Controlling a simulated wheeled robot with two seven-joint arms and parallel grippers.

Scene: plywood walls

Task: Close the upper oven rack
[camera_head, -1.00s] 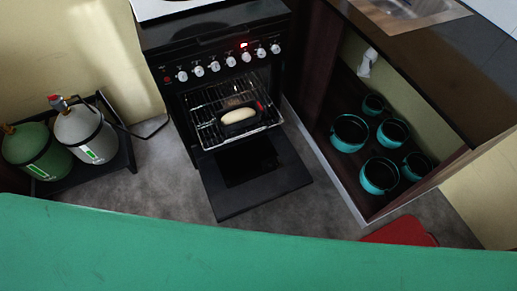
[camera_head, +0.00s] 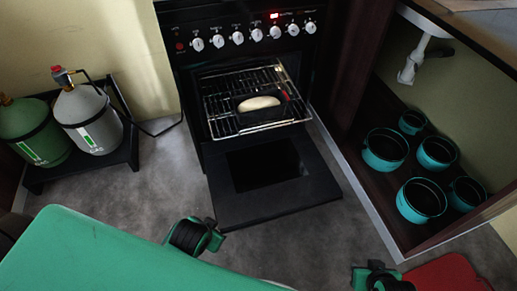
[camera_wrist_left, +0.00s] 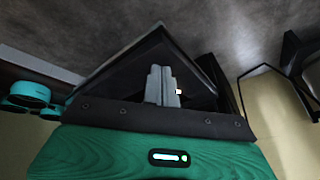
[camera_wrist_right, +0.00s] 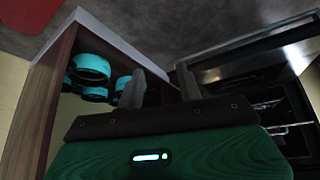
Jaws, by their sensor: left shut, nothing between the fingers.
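The black oven (camera_head: 245,50) stands in the middle of the head view. Its door (camera_head: 270,190) is folded down and open. A wire rack (camera_head: 222,104) sticks out of the oven opening, with a pale loaf (camera_head: 259,103) in a dark pan on it. Rack wires also show at the right of the right wrist view (camera_wrist_right: 268,104). My left gripper (camera_wrist_left: 163,72) is shut and empty, in front of a dark panel that looks like the oven door. My right gripper (camera_wrist_right: 161,78) is open and empty, facing between the cabinet and the oven. Neither gripper touches the rack.
An open cabinet at the right holds several teal pots (camera_head: 385,150) below a white drain pipe (camera_head: 411,64). Gas bottles (camera_head: 90,118) stand in a black tray at the left. A red object (camera_head: 447,274) lies at the lower right.

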